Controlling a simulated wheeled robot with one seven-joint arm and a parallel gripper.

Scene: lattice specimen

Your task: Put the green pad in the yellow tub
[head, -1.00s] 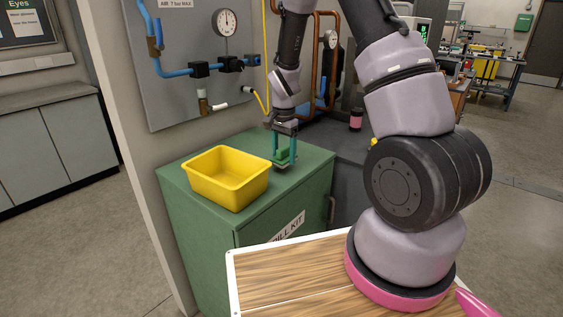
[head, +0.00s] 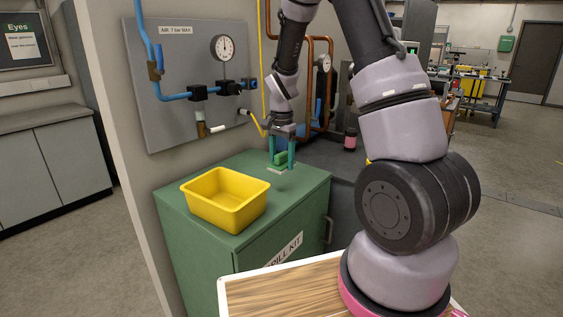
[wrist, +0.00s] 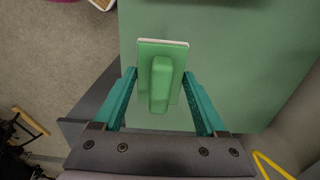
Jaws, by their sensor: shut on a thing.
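The green pad (head: 280,159) has a flat plate with a pale edge and a raised grip. The wrist view shows the pad (wrist: 175,50) between the two teal fingers (wrist: 160,78). I cannot tell whether the pad touches the cabinet top or hangs just above it. The yellow tub (head: 233,216) stands upright on the same top, to the left and nearer the camera. Its visible inside looks empty. The tub does not show in the wrist view.
The green cabinet (head: 197,255) stands against a wall with a grey gauge panel (head: 180,115), blue pipes (head: 170,97) and a yellow hose (head: 254,124). Bare cabinet top lies between tub and pad. A dark surface (head: 325,160) lies behind to the right.

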